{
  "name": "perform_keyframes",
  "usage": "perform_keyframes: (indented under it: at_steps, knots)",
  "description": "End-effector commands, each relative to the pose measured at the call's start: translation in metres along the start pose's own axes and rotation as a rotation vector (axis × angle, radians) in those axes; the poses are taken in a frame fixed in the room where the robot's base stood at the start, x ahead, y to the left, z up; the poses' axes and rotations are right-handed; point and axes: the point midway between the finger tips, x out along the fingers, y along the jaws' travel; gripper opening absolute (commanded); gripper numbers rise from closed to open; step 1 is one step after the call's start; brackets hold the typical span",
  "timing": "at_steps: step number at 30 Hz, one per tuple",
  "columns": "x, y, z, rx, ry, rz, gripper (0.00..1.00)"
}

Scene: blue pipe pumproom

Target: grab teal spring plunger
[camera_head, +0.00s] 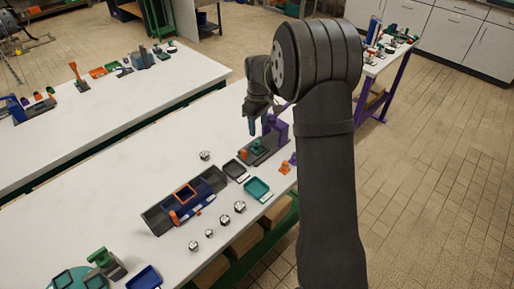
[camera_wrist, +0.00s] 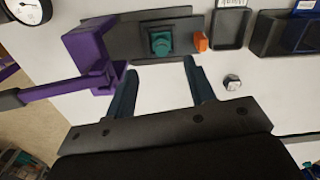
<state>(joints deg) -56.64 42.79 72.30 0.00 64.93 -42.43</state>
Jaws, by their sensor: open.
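The teal spring plunger (camera_head: 257,146) is a small squarish piece on a dark grey base plate (camera_head: 268,153) on the white table. In the wrist view the plunger (camera_wrist: 162,42) stands just beyond my fingertips, near the middle top. My gripper (camera_wrist: 159,66) is open, its two dark teal fingers apart with nothing between them. In the head view my gripper (camera_head: 252,128) points down close above the base plate; the exact gap to the plunger cannot be told.
A purple bracket (camera_wrist: 90,42) with a lever stands left of the plunger. An orange block (camera_wrist: 200,42) sits close to its right. A black tray (camera_head: 235,170), a teal tray (camera_head: 258,188) and a partitioned dark bin (camera_head: 160,219) lie nearby. Several small gauges are scattered on the table.

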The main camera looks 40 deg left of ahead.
Motion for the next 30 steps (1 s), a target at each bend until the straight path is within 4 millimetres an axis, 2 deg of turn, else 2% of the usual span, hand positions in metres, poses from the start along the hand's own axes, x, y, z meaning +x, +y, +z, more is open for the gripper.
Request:
perform_keyframes:
  at_steps: [3,13,21,28,29,30]
  knots:
    - [0.020,0.000,0.000,0.000,-0.002,-0.001,0.50]
    - [0.042,-0.001,-0.001,0.000,-0.001,-0.001,0.50]
    - [0.080,-0.002,-0.002,0.001,-0.002,-0.001,0.50]
    - [0.084,-0.002,-0.003,0.001,0.000,0.002,0.50]
    - [0.084,-0.002,-0.003,0.001,0.000,0.001,0.48]
    - [0.084,-0.002,-0.003,0.001,0.000,0.001,0.40]
